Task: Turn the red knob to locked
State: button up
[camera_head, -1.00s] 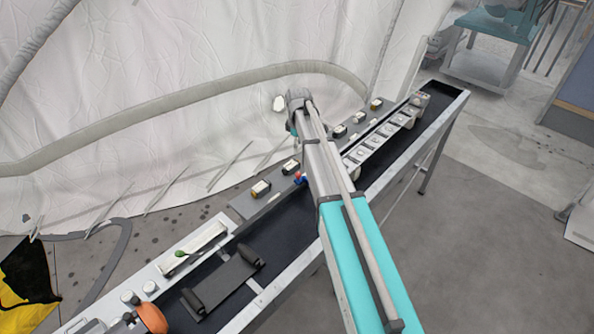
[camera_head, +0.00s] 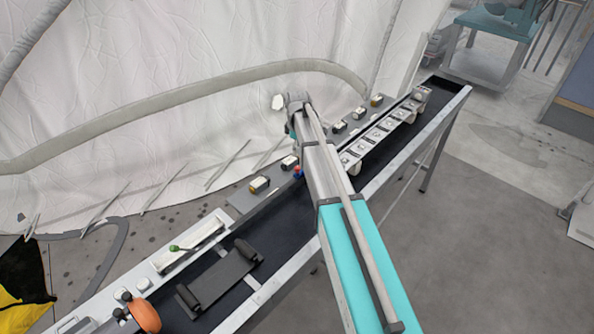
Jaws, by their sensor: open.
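A small red part (camera_head: 298,168) with blue beside it shows at the left edge of my arm, on the far side of the long bench. It may be the red knob, but it is too small and partly covered to tell its shape or its setting. My arm reaches from the lower right over the bench to a grey joint near the curtain.
The long bench (camera_head: 290,222) runs from lower left to upper right. It carries an orange round part (camera_head: 145,316), a green-tipped lever (camera_head: 174,248), a dark roller plate (camera_head: 222,278) and several small boxes. A white curtain (camera_head: 150,60) hangs behind.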

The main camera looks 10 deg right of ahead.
aim_at(297, 167)
jog(key=shift+f+b, duration=4.3)
jog(key=shift+f, duration=0.3)
grip_shut()
